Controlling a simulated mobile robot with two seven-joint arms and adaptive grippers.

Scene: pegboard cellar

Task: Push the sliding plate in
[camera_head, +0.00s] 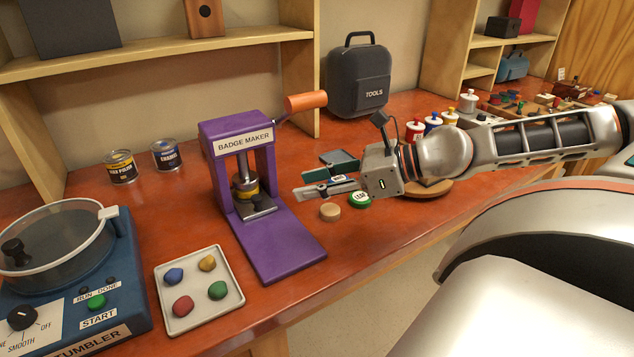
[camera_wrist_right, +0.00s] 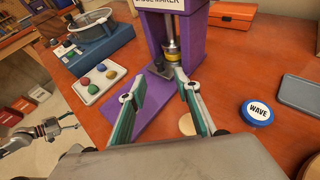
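The purple badge maker (camera_head: 237,140) stands on the orange-red bench, its orange lever handle (camera_head: 306,101) pointing right. A dark sliding plate (camera_head: 262,208) lies low on its base, reaching forward from under the brass-coloured press die (camera_head: 245,190). The plate also shows in the right wrist view (camera_wrist_right: 160,69), just beyond the fingertips. My right gripper (camera_head: 304,184) is open and empty, right of the press and apart from it; its two fingers show spread in the wrist view (camera_wrist_right: 160,82). My left gripper (camera_wrist_right: 60,124) shows small at the wrist view's left; its finger state is unclear.
A tray of several coloured stones (camera_head: 236,306) and the blue tumbler (camera_head: 130,270) stand left of the press. A wooden disc (camera_head: 330,212) and a green badge (camera_head: 360,200) lie below my right gripper. A blue WAVE badge (camera_wrist_right: 257,113) lies right in the wrist view.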

